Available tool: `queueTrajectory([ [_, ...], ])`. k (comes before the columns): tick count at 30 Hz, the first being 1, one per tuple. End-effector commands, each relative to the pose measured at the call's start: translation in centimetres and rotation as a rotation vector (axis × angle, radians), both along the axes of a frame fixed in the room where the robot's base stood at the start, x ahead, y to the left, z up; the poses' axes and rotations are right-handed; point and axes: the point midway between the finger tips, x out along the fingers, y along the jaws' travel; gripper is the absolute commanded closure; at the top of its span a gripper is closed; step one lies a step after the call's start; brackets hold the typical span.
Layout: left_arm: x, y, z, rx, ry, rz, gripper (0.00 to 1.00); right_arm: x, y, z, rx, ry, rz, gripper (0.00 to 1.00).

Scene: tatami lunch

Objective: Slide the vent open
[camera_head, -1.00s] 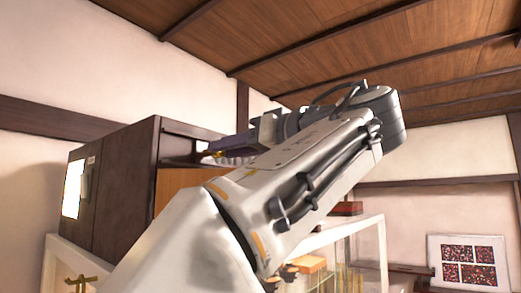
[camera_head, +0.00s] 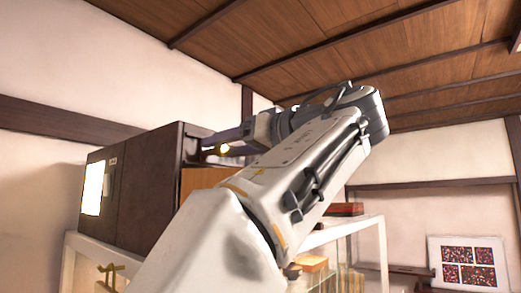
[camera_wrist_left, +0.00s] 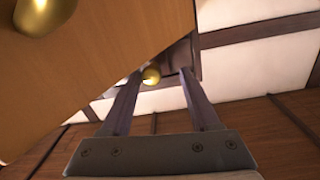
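My left gripper (camera_head: 212,143) reaches from my raised arm to the upper front of a dark brown cabinet (camera_head: 146,190). In the left wrist view its two fingers (camera_wrist_left: 160,78) are spread apart. A small round brass knob (camera_wrist_left: 151,76) shows between the fingertips, closer to the left finger; I cannot tell whether it is touched. I cannot make out the vent itself clearly; the dark strip around the small knob is partly hidden. My right gripper is not in view.
An orange-brown wooden panel (camera_wrist_left: 95,60) with a larger brass knob (camera_wrist_left: 45,15) fills the upper left of the wrist view. The cabinet stands on a white-framed case (camera_head: 78,243). A red box (camera_head: 345,209) lies farther right. The wooden ceiling is above.

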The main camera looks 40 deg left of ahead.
Motion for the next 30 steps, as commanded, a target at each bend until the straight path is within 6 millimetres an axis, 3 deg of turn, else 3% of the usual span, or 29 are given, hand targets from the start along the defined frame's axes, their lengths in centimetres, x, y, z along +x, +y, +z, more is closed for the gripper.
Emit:
queueTrajectory([
  [11, 0.5, -0.8, -0.2, 0.003, 0.006, -0.01, 0.39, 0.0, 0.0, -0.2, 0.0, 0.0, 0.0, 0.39],
  [24, 0.1, -8.5, -0.2, 0.002, 0.005, -0.009, 0.39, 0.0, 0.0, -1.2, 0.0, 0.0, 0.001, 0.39],
  [30, 0.0, -10.2, -0.2, 0.002, 0.005, -0.004, 0.39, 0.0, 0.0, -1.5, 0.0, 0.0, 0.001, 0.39],
])
